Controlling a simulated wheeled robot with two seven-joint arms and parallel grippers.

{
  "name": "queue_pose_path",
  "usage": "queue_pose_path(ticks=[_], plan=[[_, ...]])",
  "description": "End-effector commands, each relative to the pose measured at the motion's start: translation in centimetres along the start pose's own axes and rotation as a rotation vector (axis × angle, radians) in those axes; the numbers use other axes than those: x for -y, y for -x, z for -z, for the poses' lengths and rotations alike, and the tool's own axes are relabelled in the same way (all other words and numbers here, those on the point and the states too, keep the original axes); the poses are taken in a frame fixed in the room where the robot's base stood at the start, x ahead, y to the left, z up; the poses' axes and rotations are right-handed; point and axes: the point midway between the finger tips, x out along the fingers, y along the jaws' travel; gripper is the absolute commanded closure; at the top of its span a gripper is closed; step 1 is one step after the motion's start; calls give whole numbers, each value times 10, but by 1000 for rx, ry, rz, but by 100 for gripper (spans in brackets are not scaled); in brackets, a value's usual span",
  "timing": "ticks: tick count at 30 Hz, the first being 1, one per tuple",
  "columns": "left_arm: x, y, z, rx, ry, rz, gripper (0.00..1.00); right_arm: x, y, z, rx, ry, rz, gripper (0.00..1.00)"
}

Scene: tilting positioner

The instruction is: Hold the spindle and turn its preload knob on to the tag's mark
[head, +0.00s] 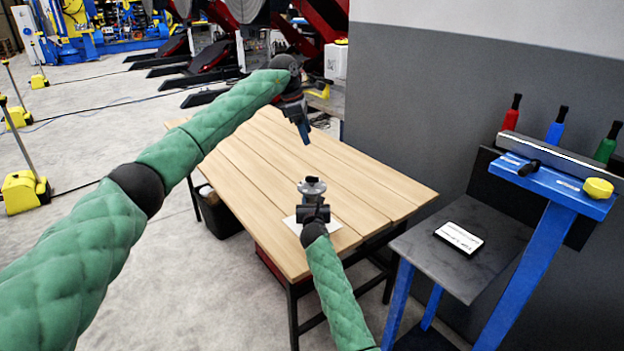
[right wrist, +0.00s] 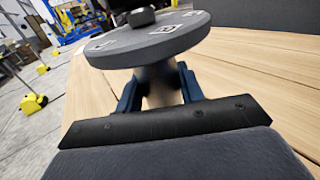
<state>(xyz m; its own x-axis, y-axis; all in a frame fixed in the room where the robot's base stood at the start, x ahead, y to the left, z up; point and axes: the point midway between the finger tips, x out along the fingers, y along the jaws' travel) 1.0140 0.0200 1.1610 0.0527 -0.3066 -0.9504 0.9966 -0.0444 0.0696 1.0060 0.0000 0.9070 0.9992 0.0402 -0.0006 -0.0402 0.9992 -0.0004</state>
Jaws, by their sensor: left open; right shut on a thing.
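The spindle (head: 311,187) stands on the wooden table, with a round grey disc (right wrist: 150,42) on a pale neck (right wrist: 158,85). The disc carries small square markings, too small to read. A dark knob (right wrist: 141,16) sits on top of the disc. My right gripper (head: 313,208) is shut on the neck below the disc; its blue fingers (right wrist: 160,95) flank the neck in the right wrist view. My left gripper (head: 305,133) is open and empty, above and behind the spindle, pointing down. A white tag with dark text (head: 460,238) lies on the grey side stand; its text is unreadable.
At right, the side stand (head: 500,262) has a blue frame, a yellow round piece (head: 598,188) and red, blue and green handled tools. A grey wall stands behind.

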Motion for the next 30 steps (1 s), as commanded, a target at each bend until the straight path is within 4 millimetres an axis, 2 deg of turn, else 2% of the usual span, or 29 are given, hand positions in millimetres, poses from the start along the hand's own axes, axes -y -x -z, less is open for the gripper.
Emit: queue_pose_path(ticks=[6, 11, 20, 30], plan=[[-2, 10, -26, -102, -37, -16, 38, 0, 0, 1, 0, 1, 0, 100], [-1, 4, -32, -175, 71, -17, 38, 0, 0, 1, 0, 0, 0, 100], [2, -14, -28, -259, 405, -41, 38, 0, 0, 1, -1, 0, 0, 100], [6, -34, -12, -311, 905, -91, 38, 0, 0, 0, -1, 0, 0, 100]])
